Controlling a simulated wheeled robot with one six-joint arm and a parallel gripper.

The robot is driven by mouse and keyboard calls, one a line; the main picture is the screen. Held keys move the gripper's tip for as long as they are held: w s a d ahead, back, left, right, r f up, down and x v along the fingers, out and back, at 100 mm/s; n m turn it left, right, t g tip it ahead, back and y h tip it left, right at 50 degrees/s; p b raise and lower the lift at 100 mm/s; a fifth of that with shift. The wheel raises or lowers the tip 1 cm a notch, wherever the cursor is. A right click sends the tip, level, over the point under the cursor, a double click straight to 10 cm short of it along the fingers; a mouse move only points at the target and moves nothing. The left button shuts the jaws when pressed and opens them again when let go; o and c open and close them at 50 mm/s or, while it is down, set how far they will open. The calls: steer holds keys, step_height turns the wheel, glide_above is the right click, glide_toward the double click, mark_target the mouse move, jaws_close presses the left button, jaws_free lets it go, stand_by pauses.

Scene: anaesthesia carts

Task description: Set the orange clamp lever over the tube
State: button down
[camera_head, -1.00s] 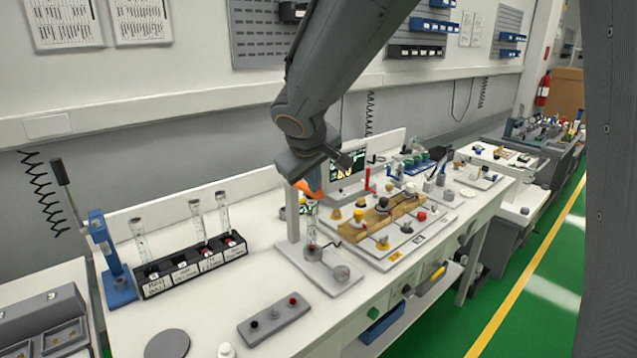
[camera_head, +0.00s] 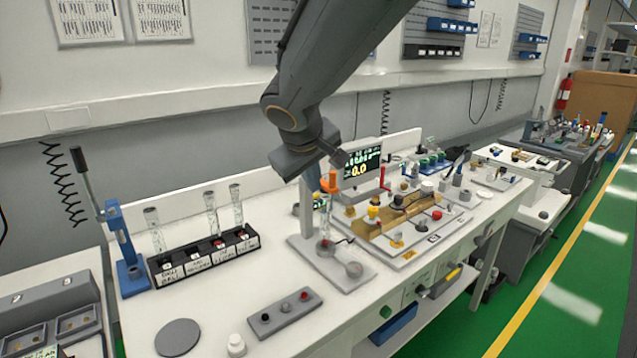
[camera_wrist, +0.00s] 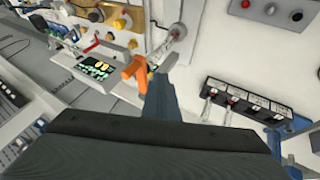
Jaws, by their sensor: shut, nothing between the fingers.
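The orange clamp lever (camera_head: 329,182) sits at the top of the clear tube (camera_head: 325,228), on a white stand (camera_head: 307,215). In the wrist view the lever (camera_wrist: 134,70) is just left of my fingertips. I cannot tell whether it is fully over the tube or touching my fingers. My gripper (camera_head: 338,158) is shut and empty, just above the lever in the head view. In the wrist view my gripper (camera_wrist: 160,80) covers part of the stand and tube.
A small display (camera_head: 361,165) stands behind the stand. A board with a brass-coloured block (camera_head: 400,212) and knobs is to the right. A black rack (camera_head: 203,258) with clear tubes stands to the left. A grey button box (camera_head: 285,312) lies in front.

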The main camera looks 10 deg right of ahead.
steer(key=d+b+v, duration=0.1)
steer(key=v, duration=0.8)
steer(key=s+d+f+m+g, duration=0.2)
steer(key=s+d+f, duration=0.2)
steer(key=f, duration=0.4)
steer(key=s+d+f+m+g+y, duration=0.1)
steer(key=s+d+f+m+g, duration=0.1)
steer(key=s+d+f, duration=0.3)
steer(key=s+d+f+m+g+y, duration=0.1)
steer(key=s+d+f, duration=0.4)
steer(key=f, duration=0.7)
steer(key=s+m+g, duration=0.1)
steer(key=s, duration=0.1)
steer(key=shift+s+f+g, duration=0.3)
steer(key=shift+f, duration=0.05)
